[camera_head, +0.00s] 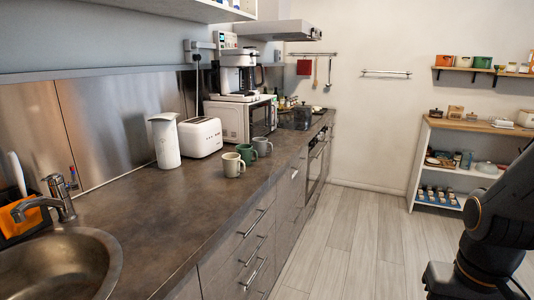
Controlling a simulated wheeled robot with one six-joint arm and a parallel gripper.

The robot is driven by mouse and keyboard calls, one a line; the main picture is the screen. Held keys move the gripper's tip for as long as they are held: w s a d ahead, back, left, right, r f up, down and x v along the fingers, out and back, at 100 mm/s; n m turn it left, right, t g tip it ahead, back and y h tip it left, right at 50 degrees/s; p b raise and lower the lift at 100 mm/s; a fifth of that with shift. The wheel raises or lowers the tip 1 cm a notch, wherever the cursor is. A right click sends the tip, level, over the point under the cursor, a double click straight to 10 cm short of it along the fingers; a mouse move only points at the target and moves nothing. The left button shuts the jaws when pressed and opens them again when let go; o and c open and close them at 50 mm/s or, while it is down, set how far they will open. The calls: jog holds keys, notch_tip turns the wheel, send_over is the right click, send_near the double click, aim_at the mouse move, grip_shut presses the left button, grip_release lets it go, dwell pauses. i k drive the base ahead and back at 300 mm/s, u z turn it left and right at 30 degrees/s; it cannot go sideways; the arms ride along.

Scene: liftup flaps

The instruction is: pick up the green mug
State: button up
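The green mug (245,153) stands upright on the dark countertop (150,215). It is between a cream mug (232,164) in front of it and a grey mug (263,146) behind it, all three close together near the counter's front edge. The cream mug covers part of the green mug. My arm's dark links show at the right edge of the picture, over the floor and well apart from the counter. My gripper is outside the picture.
A white toaster (200,137) and a white jug (165,140) stand left of the mugs. A microwave (241,118) with a coffee maker (238,74) on top is behind. A sink (60,265) is at the front left. The floor (345,225) beside the counter is clear.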

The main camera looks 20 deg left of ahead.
aim_at(246, 151)
jog(key=i, duration=2.85)
jog(key=u, duration=1.65)
